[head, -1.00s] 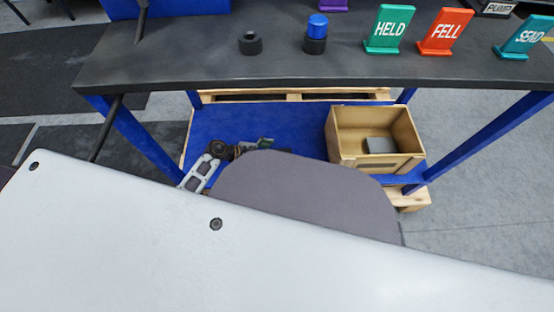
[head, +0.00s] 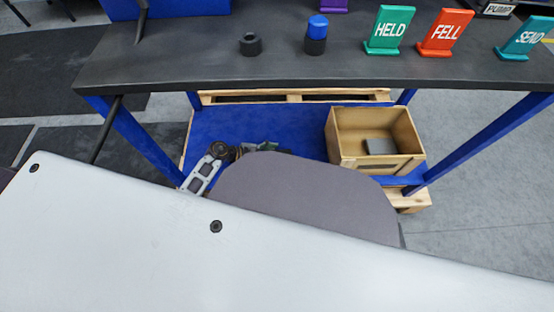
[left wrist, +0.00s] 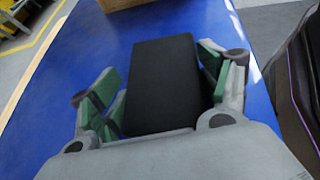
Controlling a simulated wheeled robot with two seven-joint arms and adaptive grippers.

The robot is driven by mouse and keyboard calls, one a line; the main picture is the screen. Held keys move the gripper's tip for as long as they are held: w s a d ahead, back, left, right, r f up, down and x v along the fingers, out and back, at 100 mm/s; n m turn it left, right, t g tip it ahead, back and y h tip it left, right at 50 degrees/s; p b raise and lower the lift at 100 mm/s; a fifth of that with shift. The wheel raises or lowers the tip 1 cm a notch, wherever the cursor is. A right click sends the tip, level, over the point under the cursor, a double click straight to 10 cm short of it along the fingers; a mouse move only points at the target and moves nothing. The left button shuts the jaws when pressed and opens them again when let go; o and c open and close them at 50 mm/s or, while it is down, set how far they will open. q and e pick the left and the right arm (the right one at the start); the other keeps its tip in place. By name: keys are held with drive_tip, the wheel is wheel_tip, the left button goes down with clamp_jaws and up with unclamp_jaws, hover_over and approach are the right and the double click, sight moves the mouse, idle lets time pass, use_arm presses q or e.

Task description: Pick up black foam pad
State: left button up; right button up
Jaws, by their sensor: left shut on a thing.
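The black foam pad (left wrist: 163,85) fills the middle of the left wrist view, a dark flat block above the blue surface. My left gripper (left wrist: 160,78) has its green-padded fingers on both sides of it and is shut on it. In the head view my left gripper (head: 266,147) shows only in part, low over the blue deck under the table; my own grey body covers the rest. The pad cannot be made out clearly there. My right gripper is in neither view.
A wooden crate (head: 346,151) holding a dark grey block (head: 380,146) stands right of the gripper on the blue deck (head: 300,120). The black table (head: 200,65) above carries two dark cylinders, one blue-topped, and signs, including HELD (head: 389,30) and FELL (head: 445,33). Blue legs flank the deck.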

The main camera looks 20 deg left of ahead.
sight(274, 158)
use_arm(q)
drive_tip(key=shift+r, duration=0.1)
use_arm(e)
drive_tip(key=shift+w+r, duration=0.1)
use_arm(q)
drive_tip(key=shift+r+p, duration=0.5)
drive_tip(key=shift+r, duration=0.3)
wheel_tip(274, 158, up, 7)
drive_tip(key=p, duration=0.3)
drive_tip(key=shift+r+p, duration=0.3)
drive_tip(key=shift+r, duration=0.3)
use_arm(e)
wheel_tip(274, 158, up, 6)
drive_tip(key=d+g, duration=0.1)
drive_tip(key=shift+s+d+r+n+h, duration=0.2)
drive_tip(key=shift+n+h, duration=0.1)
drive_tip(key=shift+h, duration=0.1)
